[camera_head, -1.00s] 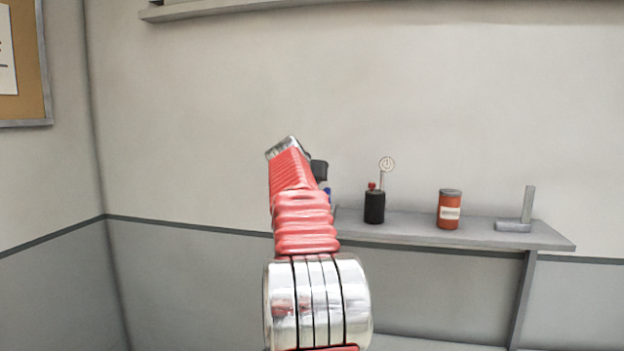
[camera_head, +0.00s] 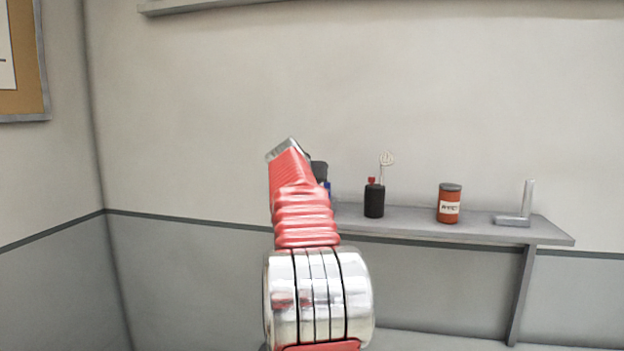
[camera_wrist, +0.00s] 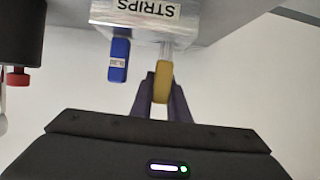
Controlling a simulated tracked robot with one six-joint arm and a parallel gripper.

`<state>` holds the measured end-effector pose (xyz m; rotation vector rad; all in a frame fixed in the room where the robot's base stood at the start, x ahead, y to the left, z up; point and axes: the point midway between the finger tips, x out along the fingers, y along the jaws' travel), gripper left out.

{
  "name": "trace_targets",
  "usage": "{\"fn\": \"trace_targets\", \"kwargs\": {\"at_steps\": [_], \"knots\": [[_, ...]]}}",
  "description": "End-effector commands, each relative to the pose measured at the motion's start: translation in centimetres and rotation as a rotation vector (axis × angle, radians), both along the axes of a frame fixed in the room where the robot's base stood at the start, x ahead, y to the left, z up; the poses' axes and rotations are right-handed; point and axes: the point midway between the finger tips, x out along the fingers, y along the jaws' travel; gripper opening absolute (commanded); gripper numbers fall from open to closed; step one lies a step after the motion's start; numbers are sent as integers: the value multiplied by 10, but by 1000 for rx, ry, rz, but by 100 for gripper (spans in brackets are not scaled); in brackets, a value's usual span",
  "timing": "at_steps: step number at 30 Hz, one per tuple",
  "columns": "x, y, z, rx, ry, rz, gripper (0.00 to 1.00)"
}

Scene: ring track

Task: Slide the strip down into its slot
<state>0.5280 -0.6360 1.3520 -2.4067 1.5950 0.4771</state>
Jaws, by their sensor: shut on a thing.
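In the wrist view, which looks upside down, my gripper (camera_wrist: 162,92) is shut on the yellow end of a strip (camera_wrist: 163,78). A pale, clear part of this strip reaches from the yellow end to the edge of a silver block (camera_wrist: 133,22) labelled "STRIPS". I cannot tell whether its tip is inside a slot. A blue-ended piece (camera_wrist: 119,62) with a small label sits beside it at the block, to the left. In the head view my arm hides most of the gripper and the block; a bit of blue (camera_head: 327,187) shows beside the arm.
A grey shelf (camera_head: 400,222) runs along the wall. On it stand a black container with a red top (camera_head: 374,200), an orange-red can (camera_head: 449,205) and a grey L-shaped piece (camera_head: 520,213). The black container (camera_wrist: 20,32) shows at the wrist view's left.

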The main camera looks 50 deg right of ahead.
Motion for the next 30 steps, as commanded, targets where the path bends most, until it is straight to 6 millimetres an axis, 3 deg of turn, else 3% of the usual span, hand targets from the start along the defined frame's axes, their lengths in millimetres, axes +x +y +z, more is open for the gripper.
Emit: {"fn": "trace_targets", "kwargs": {"at_steps": [28,29,30], "knots": [[0,0,-17,0,0,1,0],[0,0,-17,0,0,1,15],[0,0,-17,0,0,1,18]]}}
